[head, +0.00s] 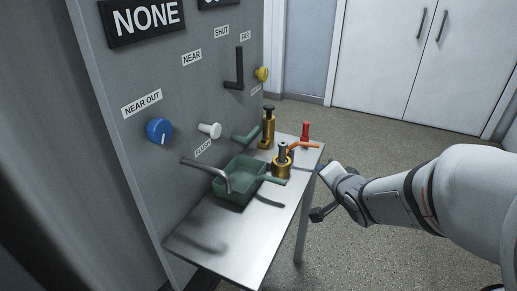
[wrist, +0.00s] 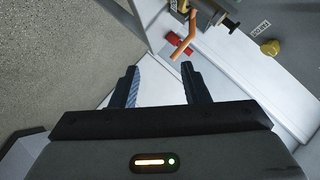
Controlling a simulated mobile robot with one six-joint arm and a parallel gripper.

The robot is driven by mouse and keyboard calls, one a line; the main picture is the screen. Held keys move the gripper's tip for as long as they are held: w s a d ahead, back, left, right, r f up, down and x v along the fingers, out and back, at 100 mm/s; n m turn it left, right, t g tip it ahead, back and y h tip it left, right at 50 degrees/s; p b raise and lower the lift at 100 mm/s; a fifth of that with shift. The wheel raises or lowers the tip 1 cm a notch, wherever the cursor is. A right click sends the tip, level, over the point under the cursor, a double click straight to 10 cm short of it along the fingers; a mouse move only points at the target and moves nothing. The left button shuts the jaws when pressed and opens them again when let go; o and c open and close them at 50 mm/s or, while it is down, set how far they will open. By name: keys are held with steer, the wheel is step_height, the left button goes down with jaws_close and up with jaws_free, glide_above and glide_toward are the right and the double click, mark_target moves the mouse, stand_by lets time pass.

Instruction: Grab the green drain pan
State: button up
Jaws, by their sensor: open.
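The green drain pan (head: 231,186) is a square open tray on the small metal table in the head view. A short green handle (head: 270,179) sticks out from its right side. A bent grey spout hangs over its front left part. My gripper (head: 318,213) is to the right of the table, beyond its edge and apart from the pan. In the wrist view my gripper (wrist: 160,82) has its two fingers spread with nothing between them. The pan does not show in the wrist view.
The grey panel (head: 105,75) with knobs rises at left. The table's front (head: 225,245) is clear.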

mark_target(272, 177)
steer(key=a+f+m+y+b, duration=0.1)
steer(key=a+f+y+b, duration=0.1)
steer(key=a, duration=0.1)
steer(key=a+f+m+y+b, duration=0.1)
steer(key=a+f+y, duration=0.1)
steer(key=a+y, duration=0.1)
steer(key=a+f+m+t+y+b, duration=0.1)
steer(key=a+f+y+b, duration=0.1)
steer(key=a, duration=0.1)
steer(key=shift+w+f+y+b, duration=0.1)
steer(key=shift+w+y+b, duration=0.2)
steer(key=shift+w+y, duration=0.1)
steer(key=shift+s+a+y, duration=0.15)
steer(key=shift+a+y, duration=0.05)
steer(key=shift+y, duration=0.2)
steer(key=shift+a, duration=0.25)
steer(key=b+x, duration=0.2)
steer(key=x, duration=0.5)
steer(key=shift+w, duration=0.3)
jaws_close()
